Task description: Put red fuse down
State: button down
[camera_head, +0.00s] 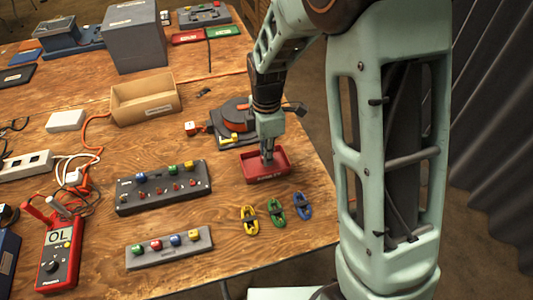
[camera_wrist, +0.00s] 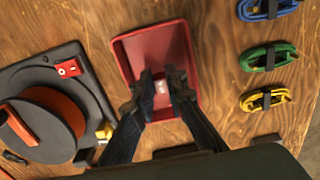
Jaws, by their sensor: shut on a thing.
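My gripper (camera_head: 268,157) points down over the red tray (camera_head: 280,175) near the table's right edge. In the wrist view my gripper (camera_wrist: 161,88) is shut on a small pale, reddish thing, the red fuse (camera_wrist: 161,87), mostly hidden between the fingertips. The red tray (camera_wrist: 185,35) lies behind and around the fingertips in that view. I cannot tell whether the fuse touches the tray floor. No other thing shows in the tray.
Yellow (camera_head: 250,219), green (camera_head: 275,212) and blue (camera_head: 303,206) cable bundles lie in front of the tray. A reel on a dark base (camera_head: 232,118) stands behind it. A dark fuse block (camera_head: 165,198) and a grey block (camera_head: 168,254) with coloured fuses lie left.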

jog(key=shift+f+b, duration=0.45)
jog(key=shift+f, duration=0.2)
jog(key=c, duration=1.9)
grip_release()
jog(key=shift+c, duration=0.2)
jog(key=shift+r, duration=0.2)
notch_tip(320, 180, up, 13)
jog(key=p, duration=0.2)
jog(key=shift+p, duration=0.35)
